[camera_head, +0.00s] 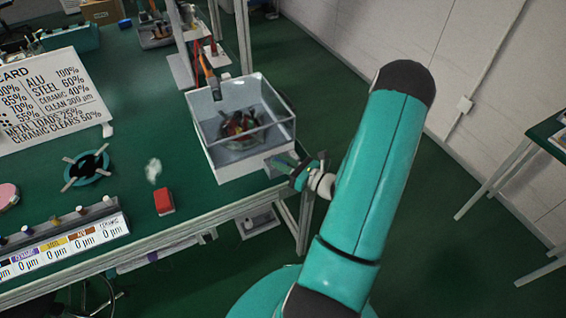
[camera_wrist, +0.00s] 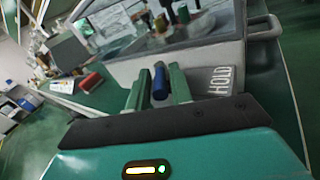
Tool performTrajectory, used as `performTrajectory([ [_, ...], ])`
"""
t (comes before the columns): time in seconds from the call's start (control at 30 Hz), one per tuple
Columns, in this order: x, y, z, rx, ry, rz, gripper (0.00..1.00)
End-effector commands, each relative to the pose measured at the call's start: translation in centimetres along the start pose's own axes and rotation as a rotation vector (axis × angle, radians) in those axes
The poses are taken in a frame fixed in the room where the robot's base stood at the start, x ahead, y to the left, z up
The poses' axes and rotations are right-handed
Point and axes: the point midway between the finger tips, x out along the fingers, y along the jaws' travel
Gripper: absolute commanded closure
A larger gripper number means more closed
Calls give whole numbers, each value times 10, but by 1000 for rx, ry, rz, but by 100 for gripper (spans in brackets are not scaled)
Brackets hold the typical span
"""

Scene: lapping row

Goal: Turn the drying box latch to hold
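The drying box (camera_head: 228,142) is a pale box with a clear cover, on the near right corner of the green bench. In the wrist view its front wall (camera_wrist: 120,72) fills the upper middle. The latch (camera_wrist: 160,82) shows as a blue knob on that wall, with the word HOLD (camera_wrist: 222,80) on a label to its right. My gripper (camera_wrist: 159,76) has its two green fingers on either side of the latch. The fingers look apart, with little gap beside the knob; firm contact cannot be made out. In the head view my gripper (camera_head: 292,166) is at the box's right front corner.
A red block (camera_head: 164,201) and a row of small knobs above a label panel (camera_head: 70,245) are left of the box. A thin post (camera_head: 244,38) rises behind it. A handle (camera_wrist: 263,27) sticks out at the box's right end.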

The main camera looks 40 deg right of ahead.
Motion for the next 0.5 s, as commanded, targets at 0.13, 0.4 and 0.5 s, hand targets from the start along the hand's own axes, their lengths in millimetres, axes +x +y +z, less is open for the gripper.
performTrajectory([
  [0.13,0,0,0,0,0,0,78],
  [0.4,-1,0,0,0,0,-1,100],
  [0.5,-1,0,0,0,1,3,100],
])
